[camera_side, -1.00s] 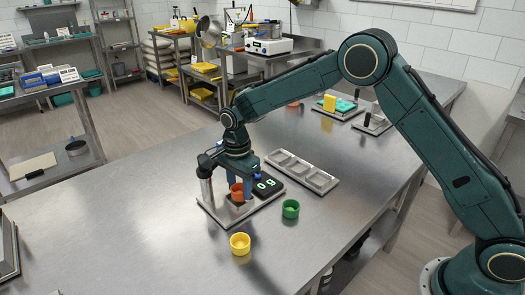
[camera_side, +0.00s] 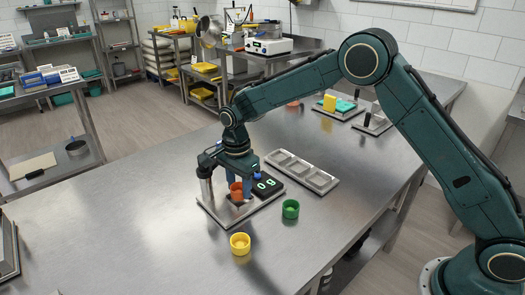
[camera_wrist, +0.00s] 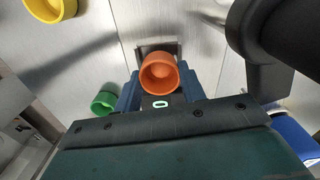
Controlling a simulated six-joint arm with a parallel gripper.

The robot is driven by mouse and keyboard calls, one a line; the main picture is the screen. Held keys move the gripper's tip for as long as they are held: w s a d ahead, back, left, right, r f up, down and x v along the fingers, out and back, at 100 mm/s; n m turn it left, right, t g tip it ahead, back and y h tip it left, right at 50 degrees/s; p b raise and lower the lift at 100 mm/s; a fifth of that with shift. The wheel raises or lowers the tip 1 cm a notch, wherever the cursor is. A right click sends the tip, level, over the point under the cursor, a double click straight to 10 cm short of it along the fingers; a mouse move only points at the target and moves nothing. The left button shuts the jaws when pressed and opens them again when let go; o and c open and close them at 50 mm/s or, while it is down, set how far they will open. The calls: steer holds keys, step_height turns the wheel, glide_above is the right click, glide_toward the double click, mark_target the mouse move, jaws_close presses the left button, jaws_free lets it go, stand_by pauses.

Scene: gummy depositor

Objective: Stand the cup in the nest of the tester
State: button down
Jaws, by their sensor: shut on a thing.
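My gripper (camera_side: 238,188) is shut on an orange cup (camera_side: 236,194), which stays upright between the blue fingers. The wrist view shows the cup's open top (camera_wrist: 160,74) with a finger on either side. The tester (camera_side: 209,207) is a metal plate with a post at its left and a black display reading 0 g. The cup is over the tester's square nest (camera_side: 248,206), which shows partly behind it in the wrist view (camera_wrist: 145,47). The cup's underside is hidden, so I cannot tell whether it touches the nest.
A green cup (camera_side: 290,209) stands right of the tester, and a yellow cup (camera_side: 240,244) stands in front. A metal tray with compartments (camera_side: 322,181) lies behind to the right. The tester's post (camera_wrist: 262,45) is close to my gripper. The table's left front is clear.

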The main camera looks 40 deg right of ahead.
steer(key=shift+f, duration=0.6)
stand_by(2.1)
steer(key=shift+r, duration=0.55)
steer(key=shift+s+f, duration=0.1)
steer(key=shift+f, duration=0.6)
stand_by(0.8)
steer(key=shift+r, duration=0.2)
stand_by(0.4)
steer(key=c, duration=0.8)
jaws_free()
steer(key=shift+o, duration=0.2)
steer(key=shift+r, duration=0.15)
step_height(320, 180, up, 14)
steer(key=shift+f, duration=0.2)
